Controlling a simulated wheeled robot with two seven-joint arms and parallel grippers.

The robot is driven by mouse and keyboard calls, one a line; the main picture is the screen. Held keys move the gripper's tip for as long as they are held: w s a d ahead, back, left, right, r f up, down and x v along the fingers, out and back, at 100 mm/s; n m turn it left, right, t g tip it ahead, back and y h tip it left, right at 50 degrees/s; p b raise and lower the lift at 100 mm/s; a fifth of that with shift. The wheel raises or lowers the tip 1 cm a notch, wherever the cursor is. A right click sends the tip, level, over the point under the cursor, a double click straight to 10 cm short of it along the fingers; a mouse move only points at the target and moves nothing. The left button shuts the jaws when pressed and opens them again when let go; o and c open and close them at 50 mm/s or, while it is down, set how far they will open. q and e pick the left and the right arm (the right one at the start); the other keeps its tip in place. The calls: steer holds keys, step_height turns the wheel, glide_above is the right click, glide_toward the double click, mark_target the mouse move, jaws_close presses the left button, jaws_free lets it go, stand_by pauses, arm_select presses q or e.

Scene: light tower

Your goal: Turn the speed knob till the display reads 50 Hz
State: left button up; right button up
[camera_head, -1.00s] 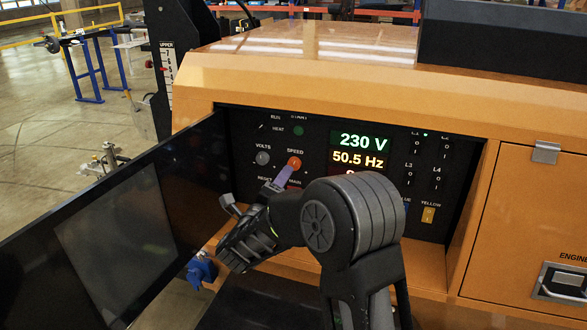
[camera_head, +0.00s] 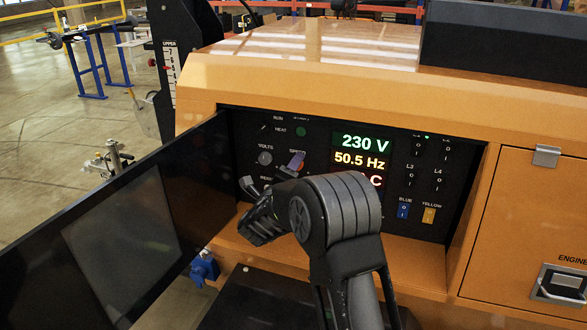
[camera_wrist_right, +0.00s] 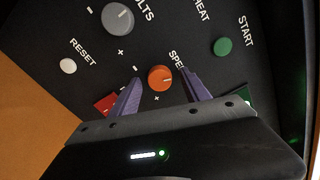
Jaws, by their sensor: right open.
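The orange speed knob (camera_wrist_right: 160,79) is on the black control panel (camera_head: 330,120). In the head view my right gripper (camera_head: 296,161) largely covers it. In the right wrist view my right gripper (camera_wrist_right: 163,82) is open, with one purple finger on each side of the knob. Small gaps show beside the knob, so the fingers look apart from it; depth is hard to tell. The display (camera_head: 361,159) reads 230 V in green and 50.5 Hz in yellow; its red bottom line is partly hidden by my arm. My left gripper is not in view.
The grey volts knob (camera_wrist_right: 118,17), white reset button (camera_wrist_right: 68,66), green start button (camera_wrist_right: 223,46) and a red part (camera_wrist_right: 106,103) surround the speed knob. An open dark door (camera_head: 130,220) stands close on the left. Blue (camera_head: 403,211) and yellow (camera_head: 428,215) switches sit lower right.

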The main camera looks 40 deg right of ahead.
steer(key=shift+c, duration=0.3)
jaws_close()
stand_by(0.3)
steer(key=n+b, duration=0.2)
steer(key=n, duration=0.2)
steer(key=shift+o, duration=0.3)
jaws_free()
